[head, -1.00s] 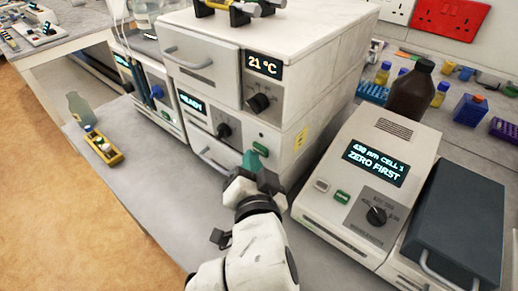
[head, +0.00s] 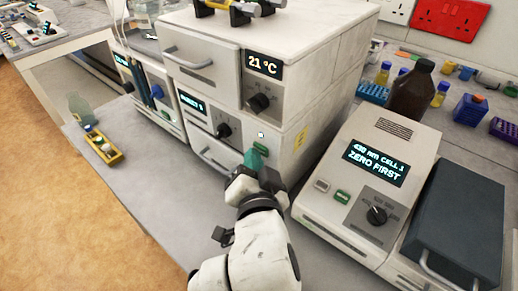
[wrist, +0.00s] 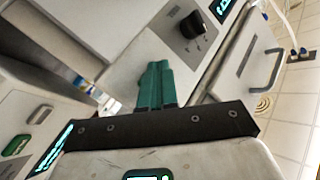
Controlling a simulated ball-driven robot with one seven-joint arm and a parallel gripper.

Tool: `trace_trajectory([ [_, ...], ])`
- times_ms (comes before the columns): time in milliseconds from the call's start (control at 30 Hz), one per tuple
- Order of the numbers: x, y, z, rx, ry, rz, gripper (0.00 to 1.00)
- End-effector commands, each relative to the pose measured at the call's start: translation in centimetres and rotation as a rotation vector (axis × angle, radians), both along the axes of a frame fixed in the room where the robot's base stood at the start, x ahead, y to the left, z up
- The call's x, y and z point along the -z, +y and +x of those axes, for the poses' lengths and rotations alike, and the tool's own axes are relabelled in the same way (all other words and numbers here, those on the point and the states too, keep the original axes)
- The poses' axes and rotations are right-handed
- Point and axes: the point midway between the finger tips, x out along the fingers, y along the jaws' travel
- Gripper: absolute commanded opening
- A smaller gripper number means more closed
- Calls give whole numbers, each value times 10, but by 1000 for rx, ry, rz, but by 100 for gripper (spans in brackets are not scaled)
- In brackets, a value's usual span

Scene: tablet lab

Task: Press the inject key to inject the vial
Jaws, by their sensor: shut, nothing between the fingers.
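The stacked instrument (head: 300,75) stands at the middle of the bench. On the right of its lower front is a small green key (head: 262,149), its label too small to read, with a small pale spot above it. My gripper (head: 253,158) is shut and empty, its teal fingertips at the key's lower left; I cannot tell whether they touch it. The wrist view shows the closed teal fingers (wrist: 155,72) against the instrument's front, with the key hidden. The lower display (head: 193,106) seems to read "INJECT" plus a character. I cannot pick out the vial to be injected.
A photometer (head: 400,140) reading "ZERO FIRST", with its own green key (head: 342,196), stands close on the right. A yellow rack (head: 103,147) lies at the left bench edge near a glass bottle (head: 80,109). A brown bottle (head: 411,92) stands behind the photometer.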

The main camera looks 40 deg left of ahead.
Motion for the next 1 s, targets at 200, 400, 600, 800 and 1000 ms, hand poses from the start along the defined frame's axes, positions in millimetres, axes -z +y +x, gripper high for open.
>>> trace_trajectory([
  [200, 1, 0, -10, -1, 0, 0, 0],
  [400, 0, 0, -14, 1, -1, 0, 0],
  [600, 0, 1, -14, 0, 0, 0, 0],
  [800, 2, 2, -29, -2, 1, 0, 0],
  [1000, 1, 3, -46, -1, 0, 0, 0],
])
